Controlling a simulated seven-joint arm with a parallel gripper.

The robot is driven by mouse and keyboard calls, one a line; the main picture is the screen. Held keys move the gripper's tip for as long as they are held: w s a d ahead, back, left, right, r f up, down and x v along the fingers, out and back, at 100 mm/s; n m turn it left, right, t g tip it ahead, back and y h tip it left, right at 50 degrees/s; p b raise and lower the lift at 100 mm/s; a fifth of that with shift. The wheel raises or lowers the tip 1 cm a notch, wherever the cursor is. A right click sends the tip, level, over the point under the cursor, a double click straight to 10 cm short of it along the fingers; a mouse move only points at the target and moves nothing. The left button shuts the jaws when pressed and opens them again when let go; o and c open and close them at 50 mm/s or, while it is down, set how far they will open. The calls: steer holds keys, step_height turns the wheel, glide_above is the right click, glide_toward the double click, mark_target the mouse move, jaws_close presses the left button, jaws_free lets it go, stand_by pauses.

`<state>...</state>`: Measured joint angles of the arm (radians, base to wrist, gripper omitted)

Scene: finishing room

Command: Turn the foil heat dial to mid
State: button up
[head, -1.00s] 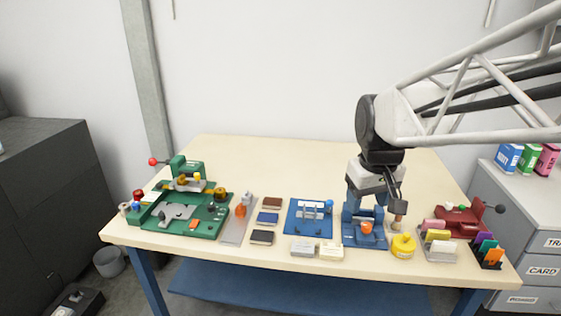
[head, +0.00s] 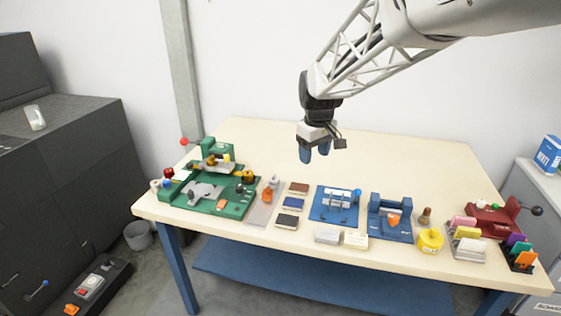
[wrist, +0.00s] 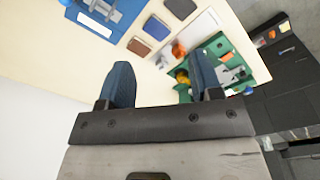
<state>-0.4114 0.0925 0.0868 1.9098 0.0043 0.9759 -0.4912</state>
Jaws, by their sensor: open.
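The green machine (head: 207,190) stands at the left end of the table, with brass, black and red knobs and a red-balled lever. Which of its knobs is the foil heat dial, and its setting, are too small to tell. My gripper (head: 314,153) is open and empty above the middle of the table, well to the right of the green machine and apart from everything. In the wrist view, its two blue fingers (wrist: 162,82) are spread, and the green machine (wrist: 236,62) shows partly behind the right finger.
A grey strip with an orange knob (head: 266,203), three small coloured blocks (head: 293,204), a blue plate fixture (head: 334,206) and a blue press (head: 390,219) line the front. A yellow pot (head: 430,240) and red device (head: 490,219) stand right. The table's back (head: 400,155) is clear.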

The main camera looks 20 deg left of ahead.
steer(key=w+a+f+n, duration=0.1)
steer(key=w+a+f, duration=0.2)
steer(key=a, duration=0.4)
steer(key=w+a+f+n, duration=0.2)
steer(key=w+a+f, duration=0.1)
steer(key=a, duration=0.3)
steer(key=n+g, duration=0.1)
steer(key=n, duration=0.2)
glide_above(239, 187)
step_height(239, 187, down, 9)
steer(key=shift+w+a, duration=0.1)
steer(key=shift+w, duration=0.05)
steer(key=shift+f, duration=3.9)
steer(key=shift+c, duration=0.4)
steer(key=c, duration=0.8)
steer(key=shift+c, duration=0.2)
